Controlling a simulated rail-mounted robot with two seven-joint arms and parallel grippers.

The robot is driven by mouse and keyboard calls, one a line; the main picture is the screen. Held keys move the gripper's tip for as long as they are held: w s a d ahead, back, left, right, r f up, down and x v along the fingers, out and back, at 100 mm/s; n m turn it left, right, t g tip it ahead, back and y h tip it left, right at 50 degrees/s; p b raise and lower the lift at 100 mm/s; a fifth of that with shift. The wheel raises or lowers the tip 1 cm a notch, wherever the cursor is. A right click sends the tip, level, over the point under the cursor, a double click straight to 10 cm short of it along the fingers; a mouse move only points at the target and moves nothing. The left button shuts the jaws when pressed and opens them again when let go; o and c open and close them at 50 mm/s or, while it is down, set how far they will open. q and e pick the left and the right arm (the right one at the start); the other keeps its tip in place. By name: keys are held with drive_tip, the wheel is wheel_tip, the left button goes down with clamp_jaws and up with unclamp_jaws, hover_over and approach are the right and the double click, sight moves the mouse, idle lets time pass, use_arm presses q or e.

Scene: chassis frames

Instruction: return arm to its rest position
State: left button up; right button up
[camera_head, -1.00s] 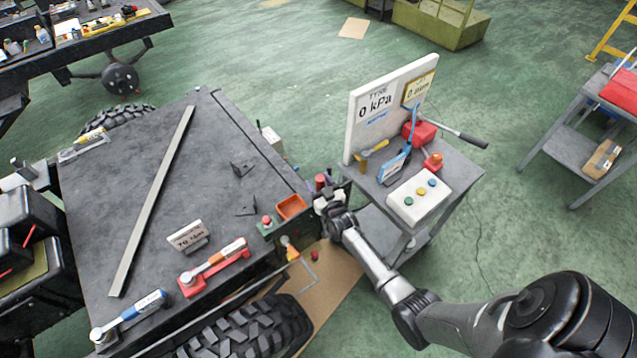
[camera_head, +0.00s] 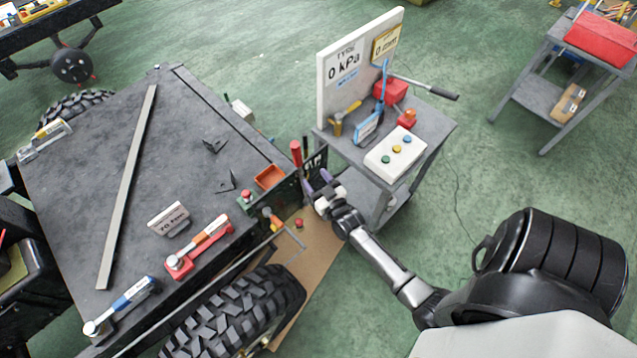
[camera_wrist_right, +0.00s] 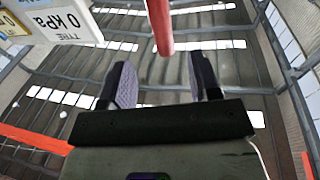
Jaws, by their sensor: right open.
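My right gripper (camera_head: 319,181) is at the side of the dark chassis table, in the gap between it and the grey cart. In the right wrist view its two padded fingers (camera_wrist_right: 163,82) are apart with nothing between them. A red cylindrical handle (camera_head: 296,152) stands just beyond the fingers in the head view. It also shows in the right wrist view as a red rod (camera_wrist_right: 160,25), above the fingertips and apart from them. My right arm reaches in from the lower right. My left gripper is not in either view.
The chassis table (camera_head: 180,120) carries a long grey bar (camera_head: 128,185), two black brackets and torque tools. The cart (camera_head: 425,120) holds a white gauge board (camera_head: 355,65) and a button box (camera_head: 394,150). A tyre (camera_head: 240,315) is below. Green floor is open at right.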

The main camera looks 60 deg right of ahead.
drive_tip(key=shift+s+a, duration=0.25)
drive_tip(key=shift+s, duration=0.3)
drive_tip(key=shift+f, duration=0.1)
